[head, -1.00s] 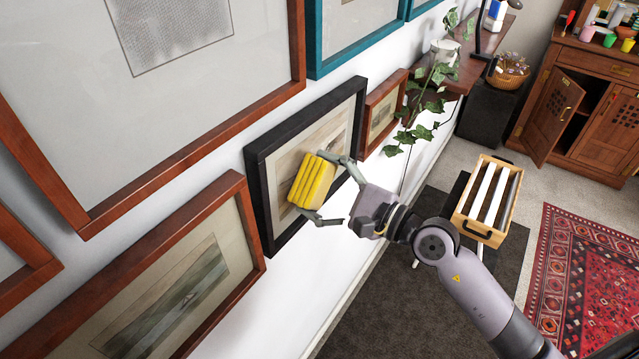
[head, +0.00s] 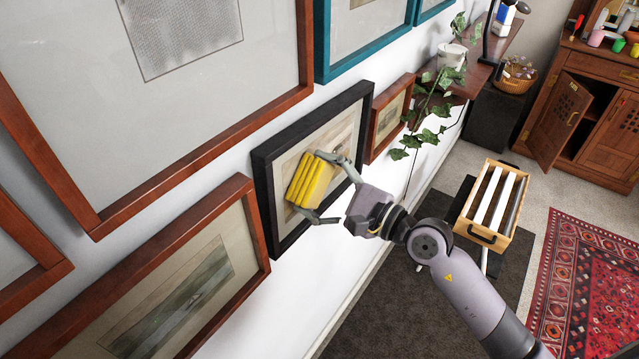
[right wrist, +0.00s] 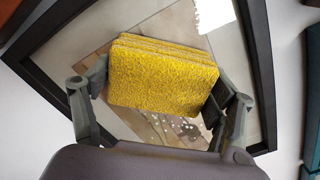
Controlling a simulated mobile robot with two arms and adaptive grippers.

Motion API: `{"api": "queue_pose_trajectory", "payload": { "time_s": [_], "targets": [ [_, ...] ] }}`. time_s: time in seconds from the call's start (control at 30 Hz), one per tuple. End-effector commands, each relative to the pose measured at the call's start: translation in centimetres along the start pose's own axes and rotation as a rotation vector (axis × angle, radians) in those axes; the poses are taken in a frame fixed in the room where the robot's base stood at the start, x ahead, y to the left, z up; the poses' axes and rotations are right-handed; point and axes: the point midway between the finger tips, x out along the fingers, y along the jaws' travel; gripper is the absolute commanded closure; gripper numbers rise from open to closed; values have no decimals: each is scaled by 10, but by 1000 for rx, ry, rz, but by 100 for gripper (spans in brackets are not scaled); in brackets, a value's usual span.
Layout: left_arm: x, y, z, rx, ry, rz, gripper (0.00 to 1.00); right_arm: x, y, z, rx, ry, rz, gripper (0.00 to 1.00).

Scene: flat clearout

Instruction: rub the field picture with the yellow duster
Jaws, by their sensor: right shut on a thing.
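The yellow duster (head: 312,181) is a ribbed block held between the fingers of my right gripper (head: 333,190). In the right wrist view the duster (right wrist: 163,76) is gripped from both sides by my right gripper (right wrist: 158,105). The duster is in front of the black-framed picture (head: 262,180) on the white wall and covers part of it. In the right wrist view the picture (right wrist: 180,25) shows brown and tan patches, pale specks and a white patch. I cannot tell whether the duster touches its surface. My left gripper is not in view.
Red-brown framed pictures (head: 245,215) hang close by, with a teal-framed one (head: 370,52) above. A trailing plant (head: 432,105) hangs from a wooden shelf (head: 487,70) further along. A cabinet (head: 620,130) has an open door.

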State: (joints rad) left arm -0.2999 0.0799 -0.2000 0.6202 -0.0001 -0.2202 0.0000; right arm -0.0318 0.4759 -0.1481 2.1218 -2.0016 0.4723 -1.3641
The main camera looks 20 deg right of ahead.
Motion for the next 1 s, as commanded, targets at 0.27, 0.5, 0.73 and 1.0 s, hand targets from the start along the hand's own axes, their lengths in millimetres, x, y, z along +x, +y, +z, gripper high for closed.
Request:
{"api": "queue_pose_trajectory", "payload": {
  "time_s": [0.27,0.5,0.73,1.0],
  "targets": [
    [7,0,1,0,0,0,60,1,-3,-8,-2,1,0,44],
    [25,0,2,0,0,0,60,0,-17,-24,-3,0,-1,44],
    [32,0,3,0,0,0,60,-1,-26,-30,-1,0,0,44],
    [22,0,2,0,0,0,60,3,-24,-22,3,-1,0,44]
  ]
}}
